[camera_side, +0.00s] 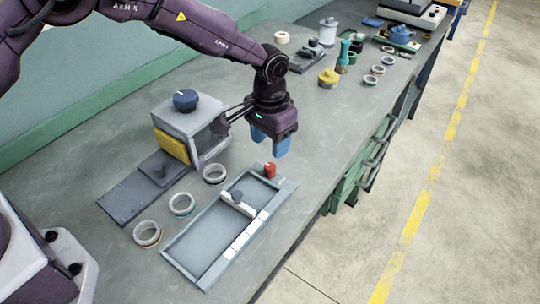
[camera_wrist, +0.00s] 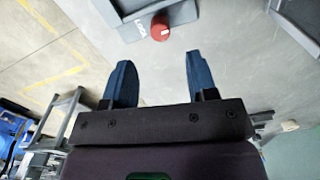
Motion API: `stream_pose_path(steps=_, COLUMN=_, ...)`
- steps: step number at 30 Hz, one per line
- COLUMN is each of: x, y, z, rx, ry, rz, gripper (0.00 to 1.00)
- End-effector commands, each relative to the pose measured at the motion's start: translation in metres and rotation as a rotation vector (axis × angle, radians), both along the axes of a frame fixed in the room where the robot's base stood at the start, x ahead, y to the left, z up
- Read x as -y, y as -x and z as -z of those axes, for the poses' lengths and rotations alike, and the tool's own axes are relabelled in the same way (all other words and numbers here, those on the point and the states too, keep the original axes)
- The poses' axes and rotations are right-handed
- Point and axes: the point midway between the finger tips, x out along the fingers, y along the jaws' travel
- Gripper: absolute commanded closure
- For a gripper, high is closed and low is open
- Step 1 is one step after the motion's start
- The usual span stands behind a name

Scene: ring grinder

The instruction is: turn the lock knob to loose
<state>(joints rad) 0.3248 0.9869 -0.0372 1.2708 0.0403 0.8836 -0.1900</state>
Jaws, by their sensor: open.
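A small red knob (camera_side: 270,170), which looks like the lock knob, stands at the far right corner of a grey tray-like fixture (camera_side: 205,232). A pale block with a small dark knob (camera_side: 237,197) sits across the fixture. My gripper (camera_side: 269,150) hangs fingers down just above and behind the red knob. Its two blue fingers are apart and empty, not touching the knob. In the wrist view the red knob (camera_wrist: 160,28) lies beyond the fingertips, roughly centred between the fingers of my gripper (camera_wrist: 159,58). A pale label (camera_wrist: 140,28) sits beside the knob.
A grey grinder box (camera_side: 188,122) with a dark blue top knob (camera_side: 185,99) stands left of my gripper. Three rings (camera_side: 181,204) lie between it and the fixture. The bench front edge is near the fixture's right side.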

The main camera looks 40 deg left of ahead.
Motion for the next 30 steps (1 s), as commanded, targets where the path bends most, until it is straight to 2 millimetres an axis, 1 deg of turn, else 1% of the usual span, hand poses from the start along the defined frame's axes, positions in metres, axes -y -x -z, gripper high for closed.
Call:
stream_pose_path(steps=1, x=0.000, y=0.000, z=-0.013, rx=0.002, ry=0.001, rz=0.000, gripper=0.47)
stream_pose_path(steps=6, x=0.000, y=0.000, z=-0.042, rx=0.001, ry=0.001, rz=-0.001, gripper=0.47)
stream_pose_path(steps=9, x=0.000, y=0.000, z=-0.053, rx=0.000, ry=0.001, rz=-0.001, gripper=0.47)
stream_pose_path(steps=12, x=0.000, y=0.000, z=-0.059, rx=-0.001, ry=0.000, rz=-0.001, gripper=0.47)
stream_pose_path(steps=27, x=0.000, y=0.000, z=-0.060, rx=0.000, ry=0.000, rz=0.007, gripper=0.47)
stream_pose_path(steps=28, x=0.000, y=0.000, z=-0.059, rx=0.001, ry=0.001, rz=0.016, gripper=0.47)
stream_pose_path(steps=30, x=-0.003, y=0.010, z=-0.050, rx=-0.029, ry=-0.008, rz=0.029, gripper=0.47)
